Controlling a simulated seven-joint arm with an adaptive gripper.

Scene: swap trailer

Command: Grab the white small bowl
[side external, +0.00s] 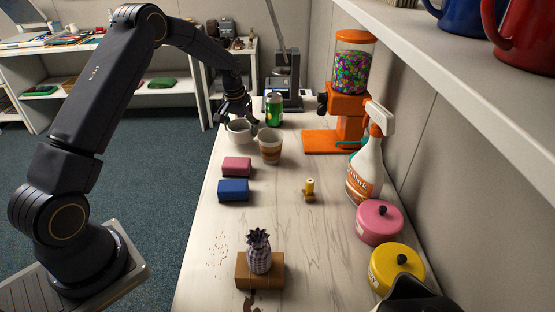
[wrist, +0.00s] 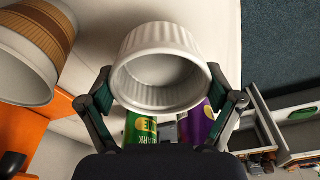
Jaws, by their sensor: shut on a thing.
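The small white bowl (side external: 239,131) is at the far end of the table, on its left side. In the wrist view the white bowl (wrist: 163,99) has a ribbed outside and its open mouth faces the camera. My gripper (side external: 240,117) is at the bowl. In the wrist view the fingers of my gripper (wrist: 162,100) are on either side of the bowl and shut on it. I cannot tell whether the bowl is lifted or rests on the table.
A striped cup (side external: 270,146) stands close to the bowl's right; a green can (side external: 274,109) is behind. Pink (side external: 237,167) and blue (side external: 233,190) blocks lie nearer. An orange candy dispenser (side external: 350,110) and spray bottle (side external: 366,172) line the right.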

